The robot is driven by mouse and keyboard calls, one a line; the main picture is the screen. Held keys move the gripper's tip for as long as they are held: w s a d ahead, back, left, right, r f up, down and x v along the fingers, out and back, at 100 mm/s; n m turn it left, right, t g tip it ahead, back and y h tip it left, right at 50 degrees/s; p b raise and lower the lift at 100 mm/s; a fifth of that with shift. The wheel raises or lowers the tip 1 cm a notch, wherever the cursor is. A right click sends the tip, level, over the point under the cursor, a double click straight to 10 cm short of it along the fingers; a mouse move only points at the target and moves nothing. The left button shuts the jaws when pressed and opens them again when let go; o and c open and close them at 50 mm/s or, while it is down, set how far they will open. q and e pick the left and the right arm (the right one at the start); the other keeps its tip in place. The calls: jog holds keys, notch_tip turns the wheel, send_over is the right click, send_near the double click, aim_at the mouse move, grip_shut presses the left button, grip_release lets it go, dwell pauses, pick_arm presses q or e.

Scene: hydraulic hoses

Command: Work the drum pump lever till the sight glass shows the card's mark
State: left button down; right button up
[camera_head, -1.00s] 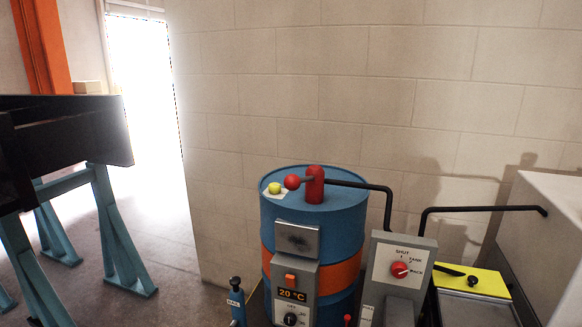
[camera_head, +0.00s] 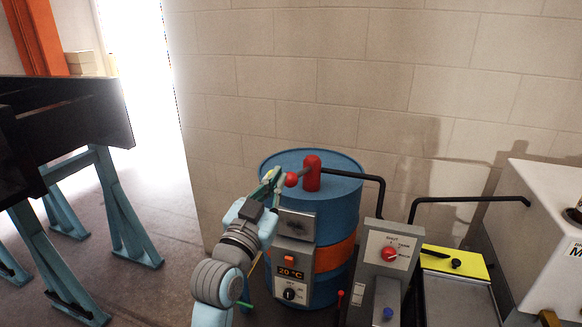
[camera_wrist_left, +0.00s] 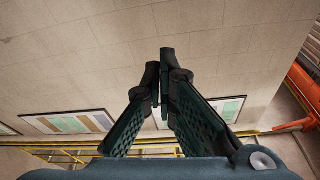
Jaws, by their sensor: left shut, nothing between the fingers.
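The blue drum (camera_head: 340,210) with an orange band stands against the wall. On its top is a red pump body (camera_head: 312,174) with a short lever ending in a red ball (camera_head: 291,180). My left gripper (camera_head: 275,178) is at the lever's ball end, its fingers close beside the ball; I cannot tell whether they touch it. In the left wrist view the fingers (camera_wrist_left: 163,85) are shut with nothing between them. The drum front carries a grey box with a 20 °C display (camera_head: 290,273) and a knob (camera_head: 289,294). No sight glass or card is readable. My right gripper is not in view.
A grey valve panel with a red knob (camera_head: 389,254) stands right of the drum. A yellow-topped tank (camera_head: 455,262) and a white cabinet (camera_head: 545,230) are further right, joined by black pipes. A dark bench on teal trestles (camera_head: 125,205) is at left. Floor between is clear.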

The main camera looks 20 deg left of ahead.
pick_arm(q)
jog(key=shift+w+f, duration=0.1)
jog(key=shift+f, duration=0.05)
jog(key=p+x, duration=0.1)
jog(key=x, duration=0.9)
jog(key=f, duration=0.2)
jog(key=a+f, duration=0.1)
jog(key=f, duration=0.1)
jog(key=shift+s, duration=0.3)
jog(key=shift+w+d, duration=0.1)
